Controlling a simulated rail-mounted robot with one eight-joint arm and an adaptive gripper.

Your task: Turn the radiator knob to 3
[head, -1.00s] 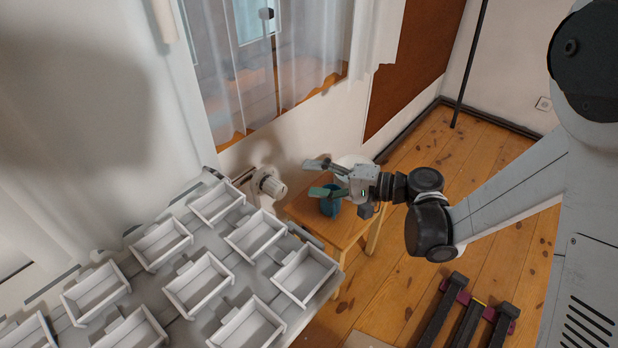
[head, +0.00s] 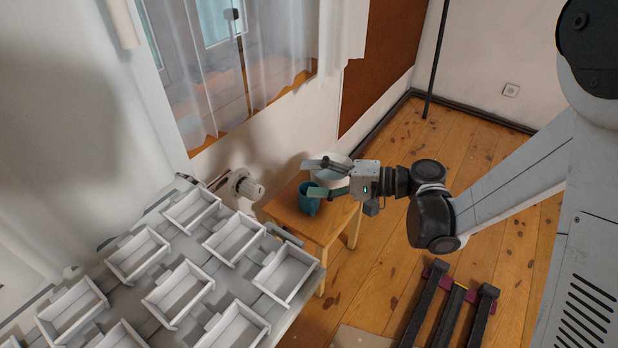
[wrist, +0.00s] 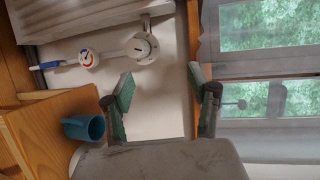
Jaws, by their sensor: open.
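The radiator knob (head: 250,189) is a white ribbed cylinder sticking out from the wall end of the white radiator. In the wrist view, two white round fittings show beside the radiator: a dial with red and blue marks (wrist: 88,60) and a plain round one with a dark mark (wrist: 140,48). I cannot read the knob's setting. My gripper (head: 312,177) is open and empty, to the right of the knob and apart from it, above the small table. In the wrist view, its green-padded fingers (wrist: 162,80) are spread, with the fittings beyond and to the left.
The mug also shows in the wrist view (wrist: 84,128). White open trays (head: 235,238) fill the lower left. A curtained window stands behind.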

